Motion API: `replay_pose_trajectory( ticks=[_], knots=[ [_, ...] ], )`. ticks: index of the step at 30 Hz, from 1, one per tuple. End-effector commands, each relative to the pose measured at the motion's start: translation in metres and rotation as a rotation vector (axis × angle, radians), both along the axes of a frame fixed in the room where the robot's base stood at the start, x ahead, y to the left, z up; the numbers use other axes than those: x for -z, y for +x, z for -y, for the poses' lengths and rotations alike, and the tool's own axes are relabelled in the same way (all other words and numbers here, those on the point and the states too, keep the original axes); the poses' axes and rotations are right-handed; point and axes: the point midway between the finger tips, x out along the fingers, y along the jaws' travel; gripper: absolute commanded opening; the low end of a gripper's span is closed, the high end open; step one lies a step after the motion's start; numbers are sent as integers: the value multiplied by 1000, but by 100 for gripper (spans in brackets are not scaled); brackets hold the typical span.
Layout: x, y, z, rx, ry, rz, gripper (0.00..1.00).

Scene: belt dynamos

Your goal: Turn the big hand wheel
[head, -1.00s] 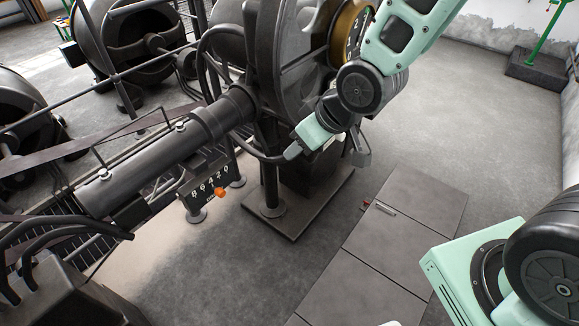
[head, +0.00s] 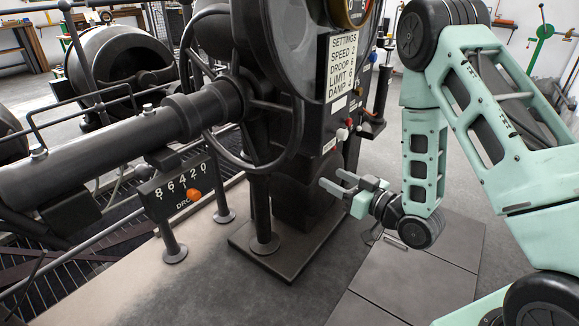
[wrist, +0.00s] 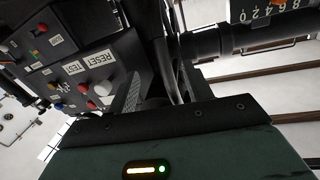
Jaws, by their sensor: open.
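The big hand wheel (head: 243,168) is a black ring with spokes around the end of the thick dark pipe, left of the machine's tall body in the head view. My gripper (head: 331,180) is open and empty. It points left, low in front of the machine, to the right of and below the wheel's rim and apart from it in the picture. How far apart they are in depth I cannot tell. In the wrist view a grey finger (wrist: 132,95) shows beside the dark machine parts; I cannot make out the wheel clearly there.
A thick pipe (head: 110,150) runs left from the wheel. A droop scale (head: 172,190) with an orange pointer stands below it. A settings plate (head: 343,68) and red and white buttons (wrist: 98,92) are on the machine. Floor plates (head: 420,260) lie clear at front right.

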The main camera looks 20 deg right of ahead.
Motion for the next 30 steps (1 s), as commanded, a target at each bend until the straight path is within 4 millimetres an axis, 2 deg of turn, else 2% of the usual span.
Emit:
replay_pose_trajectory(
  ticks=[5, 14, 18, 30],
  knots=[
    [3, 3, 0, 2, 9, 16, 50],
    [6, 25, -11, 0, 9, 18, 50],
    [0, 51, -25, -1, 10, 15, 50],
    [1, 123, -61, 0, 9, 14, 50]
  ],
)
